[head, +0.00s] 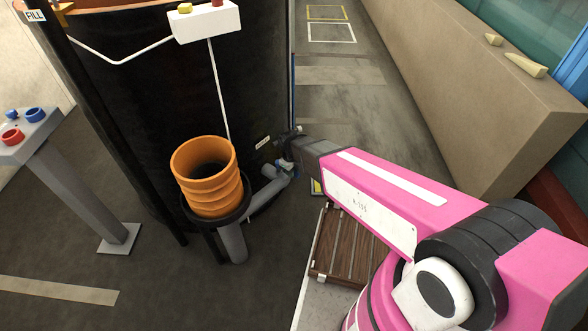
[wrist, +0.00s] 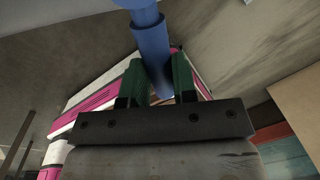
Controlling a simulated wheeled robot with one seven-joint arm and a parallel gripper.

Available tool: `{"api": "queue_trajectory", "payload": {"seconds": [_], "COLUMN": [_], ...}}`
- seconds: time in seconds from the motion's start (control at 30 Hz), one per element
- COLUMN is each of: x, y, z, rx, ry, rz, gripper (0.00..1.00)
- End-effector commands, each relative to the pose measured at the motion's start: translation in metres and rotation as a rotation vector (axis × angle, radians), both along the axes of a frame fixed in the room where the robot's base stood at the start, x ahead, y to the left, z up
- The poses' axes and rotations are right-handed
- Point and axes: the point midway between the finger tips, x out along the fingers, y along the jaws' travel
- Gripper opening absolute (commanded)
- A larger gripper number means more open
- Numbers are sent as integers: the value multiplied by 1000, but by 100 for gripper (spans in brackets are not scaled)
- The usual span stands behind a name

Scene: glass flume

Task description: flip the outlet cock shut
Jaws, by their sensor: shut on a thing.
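The outlet cock (head: 284,170) is on the grey outlet pipe (head: 262,197) low at the right side of the black tank (head: 130,90). Only a small blue and pale part of it shows beside my gripper (head: 287,145) in the head view. In the wrist view, a blue round handle (wrist: 152,45) runs down from the top edge between the green fingers of my gripper (wrist: 156,78). The fingers are shut on this handle. The gripper hides much of the cock in the head view, so I cannot tell its exact angle.
An orange ribbed pipe (head: 205,172) stands in a black collar left of the cock. A grey stand with blue and red knobs (head: 30,132) is at the far left. A wooden slatted board (head: 340,245) lies below my arm. A beige wall (head: 480,90) bounds the right.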

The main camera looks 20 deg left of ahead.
Motion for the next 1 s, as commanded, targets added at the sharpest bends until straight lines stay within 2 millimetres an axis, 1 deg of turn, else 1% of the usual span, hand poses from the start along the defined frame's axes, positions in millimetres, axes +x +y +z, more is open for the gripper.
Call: {"api": "queue_trajectory", "payload": {"seconds": [0.27,0.3,0.37,0.63,0.73,0.87,1.0], "x": [-1,-1,-1,0,-1,-2,-4], "y": [1,1,1,0,0,0,1], "z": [0,0,0,0,5,19,43], "rx": [5,5,5,3,2,3,4], "ry": [3,3,2,2,1,1,0], "rz": [-9,-10,-9,-7,-6,-6,-6], "gripper": [0,33,51,51,51,51,51]}}
